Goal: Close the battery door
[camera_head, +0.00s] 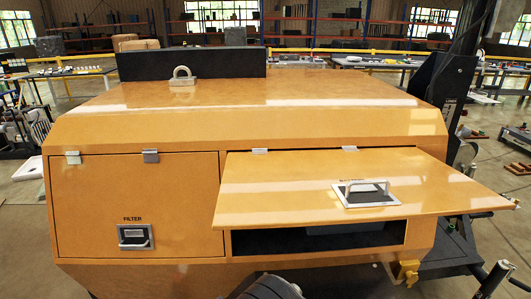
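The battery door (280,188) is a yellow panel on the right half of the light tower's housing (250,125). It is hinged along its top edge and stands swung up and outward, well away from its opening. A metal latch handle (366,192) sits on its outer face by the "BATTERY" label. Below the door, the dark battery compartment (270,242) shows, with a grey-blue box (345,228) partly visible inside. My gripper is not in view. A dark part at the bottom edge seems to be my arm, but I cannot make out its end.
The filter door (90,205) to the left is shut, with its latch (135,237) facing me. A lifting ring (182,76) stands on top of the housing. A dark mast frame (445,85) and metal fittings stand at the right side.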

